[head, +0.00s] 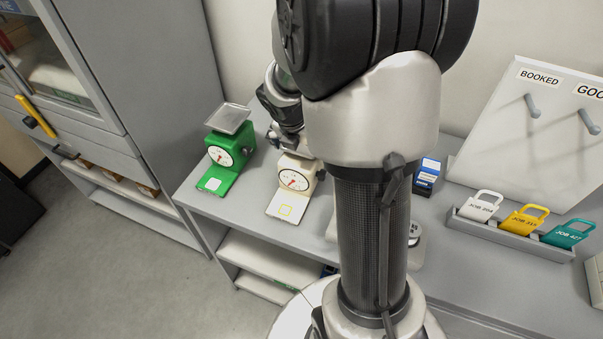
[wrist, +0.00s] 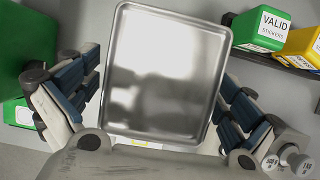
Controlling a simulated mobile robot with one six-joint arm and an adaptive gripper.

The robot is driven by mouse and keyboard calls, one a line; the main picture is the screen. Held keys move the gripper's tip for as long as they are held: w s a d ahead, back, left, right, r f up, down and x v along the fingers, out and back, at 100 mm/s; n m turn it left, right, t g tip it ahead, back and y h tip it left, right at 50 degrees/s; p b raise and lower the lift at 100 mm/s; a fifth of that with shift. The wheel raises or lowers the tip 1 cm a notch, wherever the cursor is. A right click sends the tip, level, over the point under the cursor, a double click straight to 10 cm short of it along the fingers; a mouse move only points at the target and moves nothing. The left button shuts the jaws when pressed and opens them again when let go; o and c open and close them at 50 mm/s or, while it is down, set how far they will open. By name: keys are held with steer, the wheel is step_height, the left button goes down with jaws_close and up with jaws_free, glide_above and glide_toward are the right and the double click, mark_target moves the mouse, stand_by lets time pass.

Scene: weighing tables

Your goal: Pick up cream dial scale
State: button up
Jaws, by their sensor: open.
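The cream dial scale (head: 293,180) stands upright on the grey table, its red-needled dial facing front and a yellow-outlined square on its front plate. In the head view my arm hides its top. In the wrist view its square metal pan (wrist: 163,50) fills the middle, and most of its body is hidden beneath. My gripper (wrist: 160,78) is open, with one blue-padded finger on each side of the pan. Whether the fingers touch the pan I cannot tell.
A green dial scale (head: 224,160) stands close on the left. A blue box (head: 427,178) and a tag rack (head: 512,238) are to the right. Green and yellow bins, one a green sticker bin (wrist: 262,30), and small metal weights (wrist: 287,162) lie right in the wrist view.

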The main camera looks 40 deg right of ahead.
steer(key=shift+b+x, duration=0.35)
steer(key=shift+x, duration=0.8)
steer(key=shift+a+r, duration=0.1)
steer(key=shift+c, duration=0.5)
steer(key=c, duration=2.1)
steer(key=shift+o, duration=0.2)
steer(key=shift+s, duration=0.1)
